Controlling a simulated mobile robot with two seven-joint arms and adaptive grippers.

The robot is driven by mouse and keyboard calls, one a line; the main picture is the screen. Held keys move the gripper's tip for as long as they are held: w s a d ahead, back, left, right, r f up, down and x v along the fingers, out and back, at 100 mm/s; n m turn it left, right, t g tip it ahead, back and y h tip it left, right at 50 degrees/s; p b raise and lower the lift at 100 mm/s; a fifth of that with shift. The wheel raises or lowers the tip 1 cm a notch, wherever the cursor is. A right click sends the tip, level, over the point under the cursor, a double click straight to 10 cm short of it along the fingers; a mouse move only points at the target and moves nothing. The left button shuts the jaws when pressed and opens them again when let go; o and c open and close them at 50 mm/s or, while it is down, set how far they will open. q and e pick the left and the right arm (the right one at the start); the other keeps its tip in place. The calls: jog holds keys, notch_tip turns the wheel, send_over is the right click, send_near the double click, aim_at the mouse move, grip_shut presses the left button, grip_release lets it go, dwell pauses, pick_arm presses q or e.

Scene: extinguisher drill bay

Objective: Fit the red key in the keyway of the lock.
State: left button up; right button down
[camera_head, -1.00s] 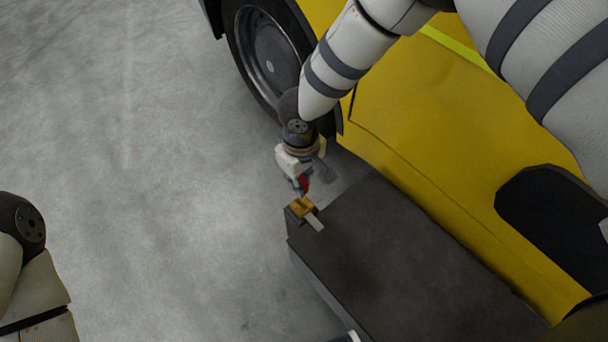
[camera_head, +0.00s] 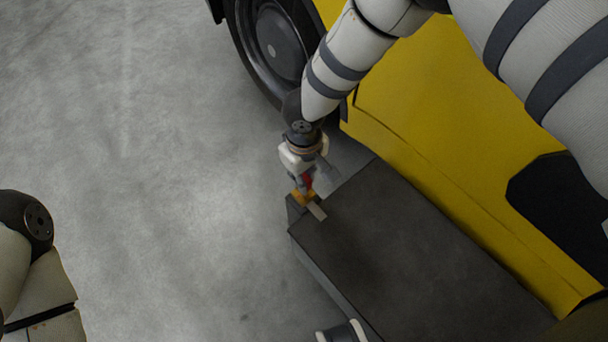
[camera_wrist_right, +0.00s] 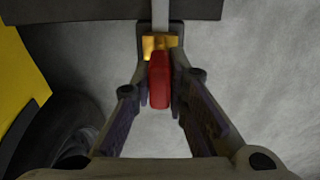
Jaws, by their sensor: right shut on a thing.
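The red key (camera_wrist_right: 159,82) is held between the fingers of my right gripper (camera_wrist_right: 160,98), which is shut on it. In the head view the key (camera_head: 308,180) shows as a small red patch beside the right gripper (camera_head: 304,184).
The dark box (camera_head: 400,245) stands beside a yellow vehicle (camera_head: 440,130) with a black wheel (camera_head: 270,50). A pale strip (camera_head: 316,211) extends from the lock over the box top. Grey floor (camera_head: 150,150) at the left is clear.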

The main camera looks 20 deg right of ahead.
dwell(0.6)
jog(key=shift+f+b, duration=1.8)
jog(key=shift+f, duration=0.3)
jog(key=c, duration=1.5)
grip_release()
jog(key=shift+r, duration=0.1)
